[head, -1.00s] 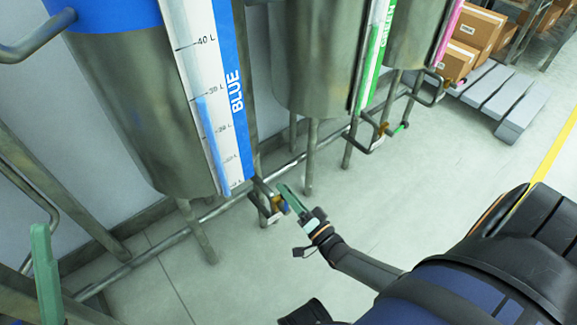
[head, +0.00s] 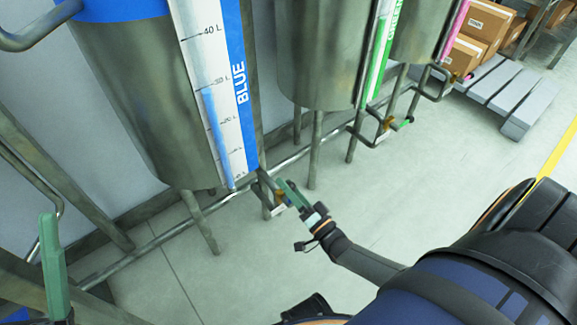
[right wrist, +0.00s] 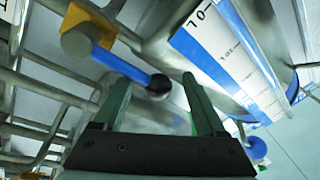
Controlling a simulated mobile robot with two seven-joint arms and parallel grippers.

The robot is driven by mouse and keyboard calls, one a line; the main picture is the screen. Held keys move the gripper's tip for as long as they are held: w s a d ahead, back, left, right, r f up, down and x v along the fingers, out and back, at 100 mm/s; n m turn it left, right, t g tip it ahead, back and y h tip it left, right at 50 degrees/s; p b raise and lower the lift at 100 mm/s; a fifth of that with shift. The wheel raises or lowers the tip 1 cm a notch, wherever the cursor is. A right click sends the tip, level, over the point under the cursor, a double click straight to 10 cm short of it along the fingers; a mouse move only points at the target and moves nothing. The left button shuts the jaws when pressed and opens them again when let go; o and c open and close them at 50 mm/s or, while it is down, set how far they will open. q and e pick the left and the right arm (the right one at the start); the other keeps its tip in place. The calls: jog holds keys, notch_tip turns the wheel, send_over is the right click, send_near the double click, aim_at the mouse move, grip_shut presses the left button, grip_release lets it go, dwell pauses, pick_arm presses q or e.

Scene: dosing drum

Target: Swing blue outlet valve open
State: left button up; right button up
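The steel drum (head: 140,100) with a blue band and a "BLUE" level scale (head: 225,100) stands at the left in the head view. Its outlet valve sits low by the floor pipe, mostly hidden behind my right gripper (head: 287,190). In the right wrist view the valve's blue lever (right wrist: 125,68) runs from a brass-yellow body (right wrist: 88,25) to a dark round knob (right wrist: 159,85). My right gripper (right wrist: 160,95) is open, its green fingers either side of the knob; contact cannot be told. One green finger of my left gripper (head: 50,260) shows at lower left.
A steel drum with a green scale (head: 380,50) and another with a pink scale (head: 450,30) stand further back. Steel pipes and legs run close to the valve. Cartons (head: 485,25) sit near a grey pallet (head: 500,95). The floor right of the valve is clear.

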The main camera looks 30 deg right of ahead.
jog(key=p+v, duration=0.1)
jog(key=v, duration=1.1)
jog(key=shift+s, duration=0.2)
